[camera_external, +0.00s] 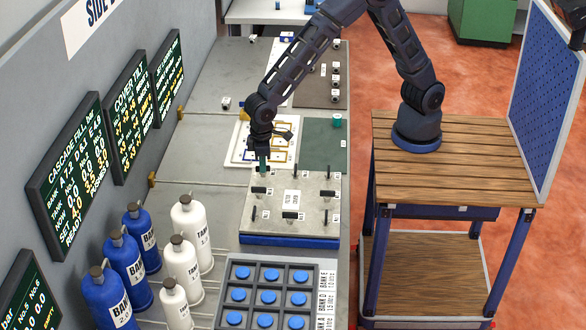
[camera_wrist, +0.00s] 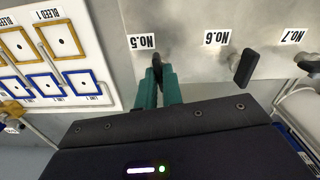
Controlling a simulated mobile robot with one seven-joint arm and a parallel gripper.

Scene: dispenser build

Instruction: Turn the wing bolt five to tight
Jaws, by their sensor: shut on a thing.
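My gripper (camera_external: 262,166) points down at the back left corner of the grey filter cover plate (camera_external: 272,205). In the wrist view its green fingers (camera_wrist: 159,88) are shut on the black wing bolt five (camera_wrist: 157,58), beside the label No.5 (camera_wrist: 142,41). Only the bolt's top edge shows between the fingertips; its base is hidden. In the external view the fingers and wrist hide this bolt. How tight it is cannot be told.
Wing bolt six (camera_wrist: 244,68) stands right of the fingers in the wrist view, by its label, with bolt seven (camera_wrist: 309,64) beyond. A white board with framed slots (camera_wrist: 55,60) lies to the left.

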